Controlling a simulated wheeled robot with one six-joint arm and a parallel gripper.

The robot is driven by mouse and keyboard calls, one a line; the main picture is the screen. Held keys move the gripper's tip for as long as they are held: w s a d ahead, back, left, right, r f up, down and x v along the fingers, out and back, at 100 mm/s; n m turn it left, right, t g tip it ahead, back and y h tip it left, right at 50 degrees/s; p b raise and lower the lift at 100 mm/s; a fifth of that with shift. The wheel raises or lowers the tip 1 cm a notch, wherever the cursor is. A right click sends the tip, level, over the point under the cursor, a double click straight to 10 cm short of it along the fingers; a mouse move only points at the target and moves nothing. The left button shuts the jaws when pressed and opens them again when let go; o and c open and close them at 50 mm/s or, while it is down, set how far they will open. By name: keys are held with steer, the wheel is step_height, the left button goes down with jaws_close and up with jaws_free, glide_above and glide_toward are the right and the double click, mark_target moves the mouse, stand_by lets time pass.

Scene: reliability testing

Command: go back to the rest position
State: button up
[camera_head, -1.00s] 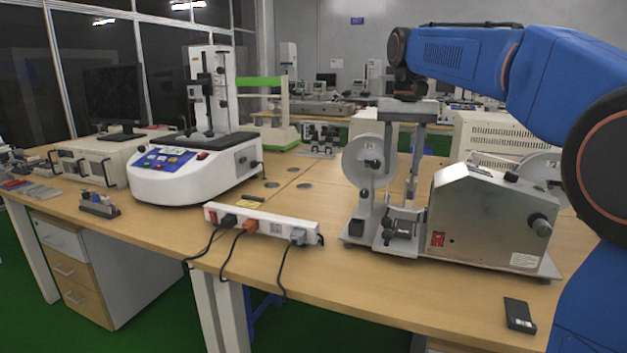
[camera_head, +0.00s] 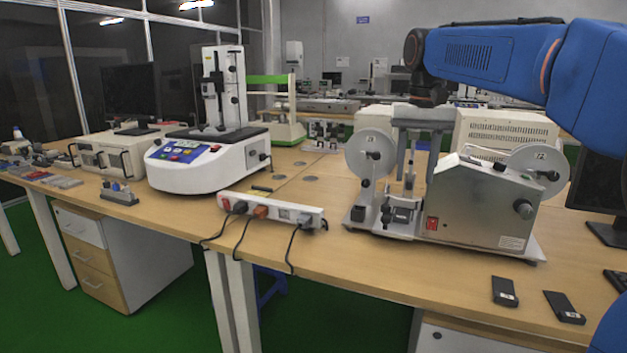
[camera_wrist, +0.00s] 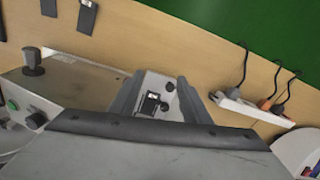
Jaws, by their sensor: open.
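My gripper (camera_head: 417,178) hangs from the blue arm, pointing down, with its two grey fingers apart. The depth between the fingers and the tester is hard to tell.
A white power strip (camera_head: 272,212) with cables lies at the bench's front edge. A white machine with a blue panel (camera_head: 210,160) stands on the left. Two small black boxes (camera_head: 505,291) lie at front right. A dark monitor (camera_head: 598,190) stands at the right.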

steer(key=s+d+f+n+t, duration=0.1)
steer(key=s+d+f+t, duration=0.1)
steer(key=s+f, duration=1.1)
steer(key=s+d+f+n+t, duration=0.1)
steer(key=s+d+f+t, duration=0.1)
steer(key=s+f, duration=1)
steer(key=s+d, duration=0.1)
steer(key=s, duration=0.3)
steer(key=shift+s+d+f, duration=0.35)
steer(key=shift+d, duration=0.05)
